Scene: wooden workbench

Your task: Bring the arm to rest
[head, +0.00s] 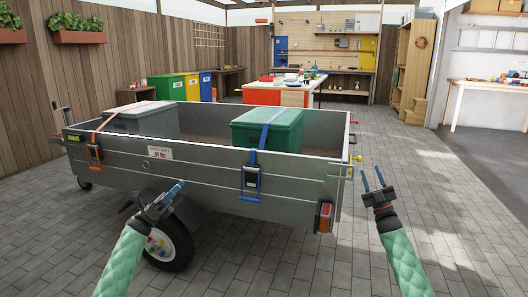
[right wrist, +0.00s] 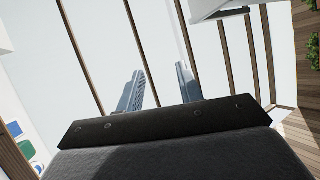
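My left gripper (head: 170,191) is raised in front of the trailer's near side wall in the head view. Its two fingers look close together, and I cannot tell whether they touch. My right gripper (head: 374,178) points up to the right of the trailer's rear corner, clear of it. Its two fingers stand apart with nothing between them. The right wrist view also shows the right gripper (right wrist: 160,85) with its fingers apart and empty against a bright roof. Both arms have green padded sleeves.
A grey metal trailer (head: 200,180) holds a grey box (head: 143,122) and a green box (head: 268,132). An orange strap (head: 93,154) and a blue strap (head: 251,182) hang over its near wall. A workbench (head: 276,96) stands behind. Paved floor (head: 440,200) is open at right.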

